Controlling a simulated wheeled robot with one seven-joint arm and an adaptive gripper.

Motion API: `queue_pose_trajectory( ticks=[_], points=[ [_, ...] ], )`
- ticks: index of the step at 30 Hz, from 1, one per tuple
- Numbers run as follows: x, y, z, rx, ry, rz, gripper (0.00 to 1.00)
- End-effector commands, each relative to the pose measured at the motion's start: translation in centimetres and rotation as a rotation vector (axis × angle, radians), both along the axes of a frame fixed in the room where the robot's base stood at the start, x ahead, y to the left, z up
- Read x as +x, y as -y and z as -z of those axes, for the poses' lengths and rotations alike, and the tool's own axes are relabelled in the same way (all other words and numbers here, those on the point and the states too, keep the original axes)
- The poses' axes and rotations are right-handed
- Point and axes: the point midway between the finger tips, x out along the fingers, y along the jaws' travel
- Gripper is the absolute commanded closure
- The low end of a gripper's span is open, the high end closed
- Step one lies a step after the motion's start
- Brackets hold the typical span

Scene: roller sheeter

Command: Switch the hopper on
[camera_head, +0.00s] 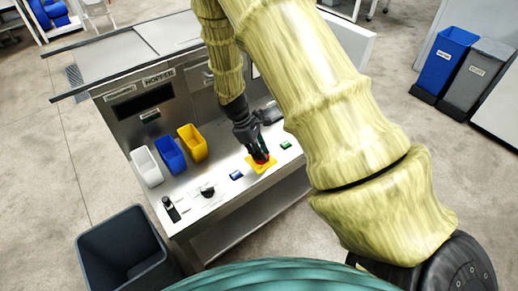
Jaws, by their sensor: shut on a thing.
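The machine's panel (110,117) carries a label (158,79) reading HOPPER above a dark display (145,101). Its sloping steel control shelf (222,195) holds a green button (286,145), a blue button (236,175), a black knob (208,190) and a black upright control (170,208) at the left end. A yellow plate (258,169) with a red button (265,159) sits between the blue and green ones. My gripper (261,153) points down at this plate and is shut on the red button, whose top is partly hidden by the fingers.
White (146,166), blue (170,155) and yellow (193,144) small bins stand along the back of the shelf. A dark open bin (122,250) stands on the floor at front left. Blue (442,62) and grey (477,75) waste bins are at far right. Open floor lies between.

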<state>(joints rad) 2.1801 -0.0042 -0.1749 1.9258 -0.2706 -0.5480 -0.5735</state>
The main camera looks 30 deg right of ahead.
Motion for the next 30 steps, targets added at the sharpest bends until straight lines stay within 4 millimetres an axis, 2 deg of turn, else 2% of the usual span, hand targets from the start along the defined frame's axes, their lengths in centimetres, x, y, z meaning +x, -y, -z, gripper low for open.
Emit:
queue_pose_trajectory(
  ticks=[15, 30],
  points=[
    [-0.26, 0.16, 0.31, 0.002, -0.007, 0.449, 1.00],
    [-0.36, 0.20, 0.43, 0.000, -0.009, 0.638, 1.00]
  ],
)
